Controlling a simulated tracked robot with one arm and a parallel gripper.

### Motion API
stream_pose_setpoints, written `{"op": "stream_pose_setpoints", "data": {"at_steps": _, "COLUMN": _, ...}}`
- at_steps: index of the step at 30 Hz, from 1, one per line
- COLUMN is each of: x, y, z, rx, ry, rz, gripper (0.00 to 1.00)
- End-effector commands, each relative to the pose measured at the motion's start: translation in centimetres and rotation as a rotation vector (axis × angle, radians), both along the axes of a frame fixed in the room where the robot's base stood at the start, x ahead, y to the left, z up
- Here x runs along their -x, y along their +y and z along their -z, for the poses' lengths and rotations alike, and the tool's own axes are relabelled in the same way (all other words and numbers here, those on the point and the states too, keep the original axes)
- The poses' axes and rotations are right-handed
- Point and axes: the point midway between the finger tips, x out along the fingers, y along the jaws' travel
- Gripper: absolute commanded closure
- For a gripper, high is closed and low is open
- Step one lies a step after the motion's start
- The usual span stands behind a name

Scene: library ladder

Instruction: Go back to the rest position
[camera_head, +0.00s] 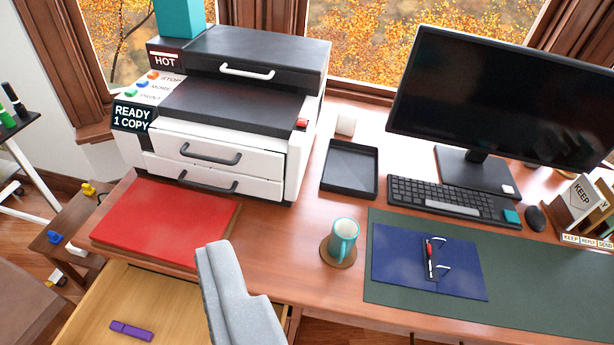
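My gripper (236,290) shows as a pale grey shape rising from the bottom edge, left of centre. It appears over the front of the wooden desk (295,255) and the open drawer (185,310). Its fingertips are not clearly separated in this view, so I cannot tell whether it is open or shut. No held object is visible at it.
A white and black printer (235,150) stands at the back left, behind a red folder (165,222). A teal mug (343,238) stands right of the gripper. A monitor (500,100), keyboard (445,196) and blue folder (400,262) occupy the right. A purple object (131,330) lies in the drawer.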

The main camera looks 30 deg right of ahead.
Motion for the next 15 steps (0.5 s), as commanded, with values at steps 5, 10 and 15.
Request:
{"op": "stream_pose_setpoints", "data": {"at_steps": 5, "x": 3.0, "y": 0.3, "z": -3.7, "rx": 0.034, "ry": -0.083, "rz": -0.017, "gripper": 0.34}}
{"op": "stream_pose_setpoints", "data": {"at_steps": 10, "x": 3.3, "y": 0.3, "z": -4.1, "rx": 0.042, "ry": -0.093, "rz": -0.019, "gripper": 0.34}}
{"op": "stream_pose_setpoints", "data": {"at_steps": 15, "x": 3.3, "y": 0.3, "z": -4.1, "rx": 0.041, "ry": -0.092, "rz": -0.019, "gripper": 0.34}}
